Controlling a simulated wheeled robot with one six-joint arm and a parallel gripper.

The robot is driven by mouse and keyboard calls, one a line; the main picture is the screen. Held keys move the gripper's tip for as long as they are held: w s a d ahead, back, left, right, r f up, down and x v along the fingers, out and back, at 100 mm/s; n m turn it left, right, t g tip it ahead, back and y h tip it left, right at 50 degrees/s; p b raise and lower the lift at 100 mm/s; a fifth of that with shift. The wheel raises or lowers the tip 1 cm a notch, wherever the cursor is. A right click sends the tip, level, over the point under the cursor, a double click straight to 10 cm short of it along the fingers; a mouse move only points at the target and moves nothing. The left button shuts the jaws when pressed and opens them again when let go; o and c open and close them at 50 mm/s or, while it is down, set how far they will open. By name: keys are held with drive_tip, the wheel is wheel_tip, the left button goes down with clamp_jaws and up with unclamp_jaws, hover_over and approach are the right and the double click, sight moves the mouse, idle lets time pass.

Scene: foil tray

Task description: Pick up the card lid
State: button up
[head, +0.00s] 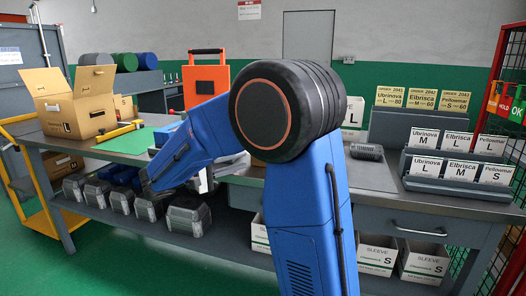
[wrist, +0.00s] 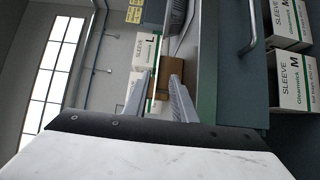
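No card lid can be made out for certain. In the wrist view a plain brown card-coloured piece (wrist: 181,72) lies beyond my gripper (wrist: 160,84), on the bench near its front edge; I cannot tell whether it is the lid or a box. The two grey fingers stand apart with nothing held between them, and the brown piece shows in and past the gap. In the head view a small brown patch (head: 258,162) shows at the bench beneath my black arm joint.
An open cardboard box (head: 78,105) stands at the bench's left end, near a green mat (head: 128,142). Labelled card racks (head: 455,187) stand at the right. Sleeve boxes (wrist: 292,92) sit below the bench. An orange panel (head: 205,82) rises behind.

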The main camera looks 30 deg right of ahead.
drive_tip(key=shift+w+d+r, duration=0.1)
drive_tip(key=shift+w+d, duration=0.05)
drive_tip(key=shift+d, duration=1.15)
drive_tip(key=shift+w+d+r, duration=0.1)
drive_tip(key=shift+w+d, duration=0.05)
drive_tip(key=shift+d, duration=1.15)
clamp_jaws()
